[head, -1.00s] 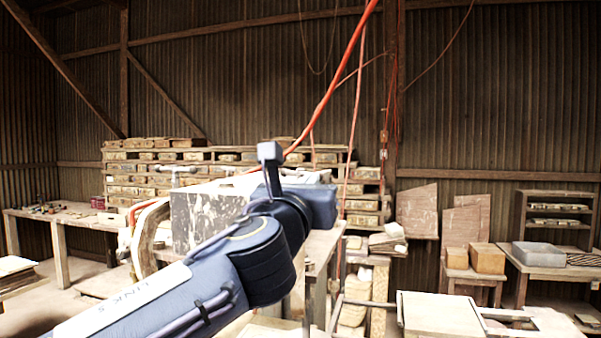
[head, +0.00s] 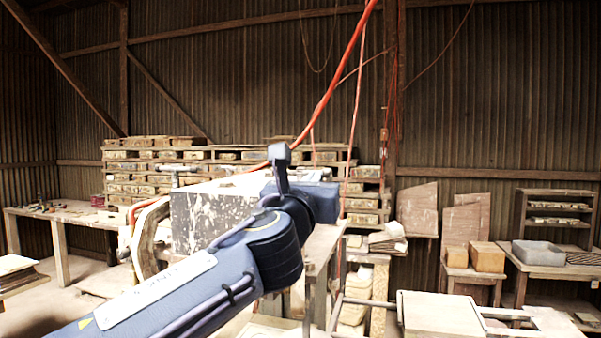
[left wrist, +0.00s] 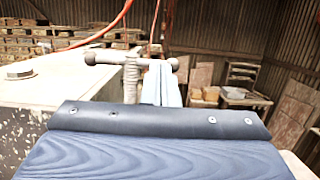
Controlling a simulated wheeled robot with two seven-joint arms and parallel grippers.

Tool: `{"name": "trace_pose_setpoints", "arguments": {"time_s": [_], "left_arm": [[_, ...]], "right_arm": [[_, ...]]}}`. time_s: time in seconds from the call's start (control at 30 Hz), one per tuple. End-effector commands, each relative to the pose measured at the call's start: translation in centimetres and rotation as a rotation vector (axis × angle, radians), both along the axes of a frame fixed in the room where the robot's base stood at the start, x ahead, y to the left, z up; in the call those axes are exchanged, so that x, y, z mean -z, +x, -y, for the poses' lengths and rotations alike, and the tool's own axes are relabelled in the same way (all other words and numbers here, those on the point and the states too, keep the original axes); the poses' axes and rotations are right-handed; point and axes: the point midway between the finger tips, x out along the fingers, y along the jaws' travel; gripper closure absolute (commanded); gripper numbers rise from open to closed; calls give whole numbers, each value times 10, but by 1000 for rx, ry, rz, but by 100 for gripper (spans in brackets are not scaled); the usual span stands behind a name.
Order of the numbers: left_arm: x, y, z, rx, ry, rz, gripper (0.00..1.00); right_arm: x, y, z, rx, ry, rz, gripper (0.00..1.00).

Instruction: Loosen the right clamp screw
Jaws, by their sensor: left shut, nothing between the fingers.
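A clamp screw with a T-shaped handle (left wrist: 130,62) stands upright at the edge of the press in the left wrist view. Its crossbar lies level, with round knobs at its ends. My left gripper (left wrist: 162,82) is shut and empty, its pale fingers close against the right part of the crossbar; I cannot tell whether they touch it. In the head view the pale, stained press block (head: 205,215) stands behind my left arm. Another T-handle (head: 177,169) shows on its left side. My arm hides the right screw and the fingertips there. My right gripper is not in view.
A bolt head (left wrist: 20,72) sits on the press top. A workbench (head: 65,215) stands at the left, stacked tile shelves (head: 130,170) behind. At the right are a pale flat-topped frame (head: 440,312) and a table with a grey bin (head: 538,254). An orange cable (head: 345,70) hangs above.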

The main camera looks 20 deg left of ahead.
Motion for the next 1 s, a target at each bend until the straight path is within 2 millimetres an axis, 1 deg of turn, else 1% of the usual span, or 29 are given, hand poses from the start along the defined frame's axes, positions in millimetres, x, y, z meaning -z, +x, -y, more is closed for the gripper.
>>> {"name": "trace_pose_setpoints", "arguments": {"time_s": [0.37, 1.0], "left_arm": [[-1, -15, 1, 5, 0, 1, 100], [-2, -78, -1, 5, -1, 3, 100]], "right_arm": [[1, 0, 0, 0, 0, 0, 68], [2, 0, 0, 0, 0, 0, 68]]}}
